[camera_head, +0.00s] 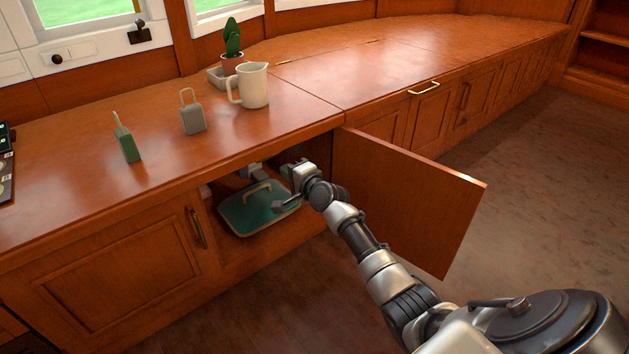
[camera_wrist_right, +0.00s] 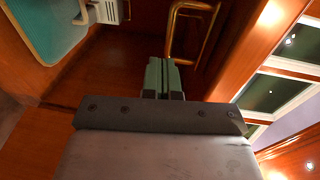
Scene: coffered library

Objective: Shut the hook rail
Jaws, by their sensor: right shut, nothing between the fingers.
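My right gripper (camera_head: 292,168) reaches into the open cabinet under the counter, beside the open door. Its two green fingers (camera_wrist_right: 163,76) lie together in the right wrist view, shut and empty. A brass bar bent like a rail or handle (camera_wrist_right: 173,30) is just ahead of the fingertips; a small gap seems to separate them. I cannot tell for sure whether this bar is the hook rail, and no other hook rail is clear. In the head view the arm and the dark interior hide this part. My left gripper is not in view.
A wooden cabinet door (camera_head: 415,205) stands open right of my arm. A teal tray-like object with a handle (camera_head: 262,215) lies in the cabinet. On the counter stand a white pitcher (camera_head: 254,86), a grey tagged block (camera_head: 193,119), a green one (camera_head: 127,147) and a potted cactus (camera_head: 232,62).

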